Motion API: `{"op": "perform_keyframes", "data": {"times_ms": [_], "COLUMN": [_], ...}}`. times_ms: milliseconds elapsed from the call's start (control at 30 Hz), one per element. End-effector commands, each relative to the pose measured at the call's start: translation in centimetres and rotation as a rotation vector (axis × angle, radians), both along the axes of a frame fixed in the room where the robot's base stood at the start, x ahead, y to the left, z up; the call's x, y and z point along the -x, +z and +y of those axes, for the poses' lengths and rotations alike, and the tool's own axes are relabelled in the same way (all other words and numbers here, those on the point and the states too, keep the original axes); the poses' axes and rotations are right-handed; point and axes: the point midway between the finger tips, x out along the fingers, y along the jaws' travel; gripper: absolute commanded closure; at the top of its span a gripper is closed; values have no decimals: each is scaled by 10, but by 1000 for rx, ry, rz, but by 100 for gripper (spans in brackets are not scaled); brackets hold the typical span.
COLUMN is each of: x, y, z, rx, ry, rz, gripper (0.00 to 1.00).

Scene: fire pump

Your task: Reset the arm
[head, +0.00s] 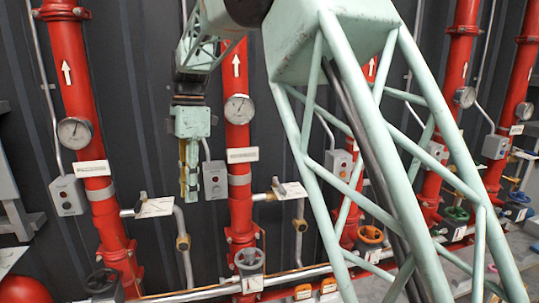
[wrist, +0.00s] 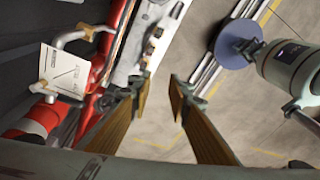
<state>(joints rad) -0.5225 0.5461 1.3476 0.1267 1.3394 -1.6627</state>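My arm comes down from the upper middle of the head view, and my gripper (head: 189,190) hangs pointing down, left of a red pipe (head: 238,140) with a gauge. It looks side-on there, so its opening does not show. In the wrist view my gripper (wrist: 161,95) has its two tan-padded fingers apart, with nothing between them. Bare floor shows through the gap.
Red vertical pipes stand along a dark ribbed wall, with gauges such as this one (head: 75,132) and grey switch boxes (head: 67,194). Valve handwheels, one grey (head: 249,261) and one orange (head: 370,235), sit low. A white card (wrist: 64,71) hangs left in the wrist view.

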Motion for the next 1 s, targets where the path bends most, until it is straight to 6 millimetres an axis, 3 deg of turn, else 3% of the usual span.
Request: {"op": "perform_keyframes", "data": {"times_ms": [500, 1000], "x": [35, 86], "y": [49, 79], "z": [-96, -183], "rx": [13, 14], "ry": [-336, -659], "rz": [-50, -93], "gripper": [82, 82]}}
